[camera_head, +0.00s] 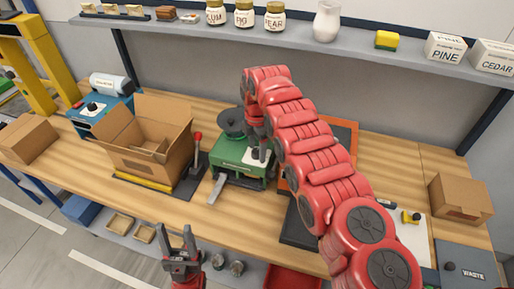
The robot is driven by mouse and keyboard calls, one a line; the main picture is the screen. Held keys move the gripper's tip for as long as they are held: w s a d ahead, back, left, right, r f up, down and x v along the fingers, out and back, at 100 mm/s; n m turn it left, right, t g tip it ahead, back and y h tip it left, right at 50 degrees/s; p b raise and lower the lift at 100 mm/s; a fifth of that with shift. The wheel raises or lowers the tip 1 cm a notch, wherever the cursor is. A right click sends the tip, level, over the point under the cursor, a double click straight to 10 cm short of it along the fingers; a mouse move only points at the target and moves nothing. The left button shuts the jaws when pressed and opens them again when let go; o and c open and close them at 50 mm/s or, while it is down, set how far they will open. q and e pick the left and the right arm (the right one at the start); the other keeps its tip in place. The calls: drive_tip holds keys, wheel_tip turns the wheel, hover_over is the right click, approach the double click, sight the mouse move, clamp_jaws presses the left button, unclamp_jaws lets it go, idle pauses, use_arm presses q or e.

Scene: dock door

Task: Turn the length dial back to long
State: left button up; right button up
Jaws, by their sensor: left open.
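A green machine (228,155) with a dark round top (232,122) stands mid-bench. A pale plate with a dark knob shows at its right, partly hidden by my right gripper (258,153). That gripper points down at the knob; whether it touches or grips it cannot be told. A blue machine (86,121) with a white roll stands at the far left; a black dial (92,106) sits on its white face. My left gripper (182,238) is open and empty, in front of the bench, far from both machines.
An open cardboard box (127,148) stands between the machines, beside a red-knobbed lever (197,138). My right arm covers much of the bench's right half. A closed carton (461,197) and waste bin (468,264) are at right. Jars (244,15) line the shelf.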

clamp_jaws()
drive_tip(key=m+b, duration=0.2)
drive_tip(key=shift+w+f+b, duration=0.1)
drive_tip(key=shift+b, duration=0.25)
drive_tip(key=m+b, duration=0.1)
drive_tip(key=m, duration=0.1)
drive_tip(key=shift+m+b, duration=0.3)
drive_tip(key=m+b, duration=0.1)
drive_tip(key=m, duration=1)
drive_tip(key=shift+r, duration=0.2)
drive_tip(key=shift+m, duration=0.3)
